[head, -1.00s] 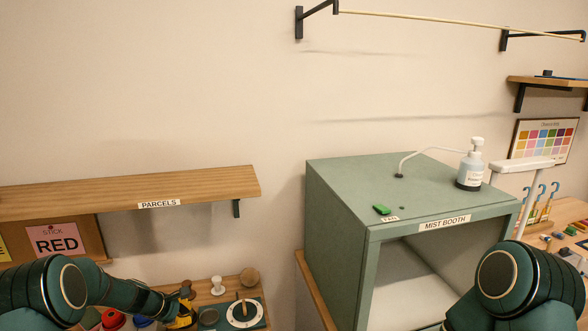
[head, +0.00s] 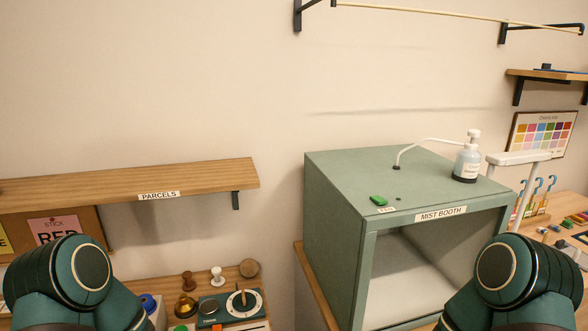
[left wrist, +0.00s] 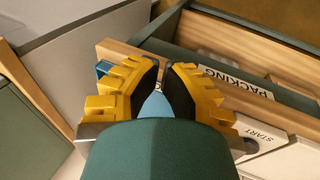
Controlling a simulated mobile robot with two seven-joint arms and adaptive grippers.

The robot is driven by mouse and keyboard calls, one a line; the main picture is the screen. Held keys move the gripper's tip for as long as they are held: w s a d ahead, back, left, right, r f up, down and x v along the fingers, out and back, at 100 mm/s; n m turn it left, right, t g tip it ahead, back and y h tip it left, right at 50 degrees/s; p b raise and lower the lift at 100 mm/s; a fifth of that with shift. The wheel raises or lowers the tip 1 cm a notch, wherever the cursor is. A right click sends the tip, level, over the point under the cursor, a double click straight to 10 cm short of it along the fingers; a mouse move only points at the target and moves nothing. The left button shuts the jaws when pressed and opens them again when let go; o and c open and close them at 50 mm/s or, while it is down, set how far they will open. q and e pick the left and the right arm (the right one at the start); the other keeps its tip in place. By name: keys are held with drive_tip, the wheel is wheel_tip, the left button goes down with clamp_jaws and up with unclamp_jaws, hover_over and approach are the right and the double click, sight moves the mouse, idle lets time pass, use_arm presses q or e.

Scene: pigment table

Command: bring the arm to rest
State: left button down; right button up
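My left arm (head: 72,280) is folded at the lower left of the head view, with its gripper out of that picture. In the left wrist view my left gripper (left wrist: 162,65) has yellow fingers with black pads. A gap shows between the pads and nothing is held in it. My right arm (head: 510,275) is folded at the lower right of the head view, in front of the mist booth. My right gripper is out of view.
The green mist booth (head: 345,235) stands centre right with a spray bottle (head: 466,160) on top. A parcels shelf (head: 90,188) is on the left wall. Knobs and a dial device (head: 215,309) sit below it. The left wrist view shows a packing label (left wrist: 236,84).

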use_arm(q)
wheel_tip(320, 180, down, 6)
drive_tip(key=s+d+m+b, duration=0.1)
drive_tip(key=s+b, duration=0.1)
drive_tip(key=b, duration=0.4)
drive_tip(key=shift+s+d, duration=0.4)
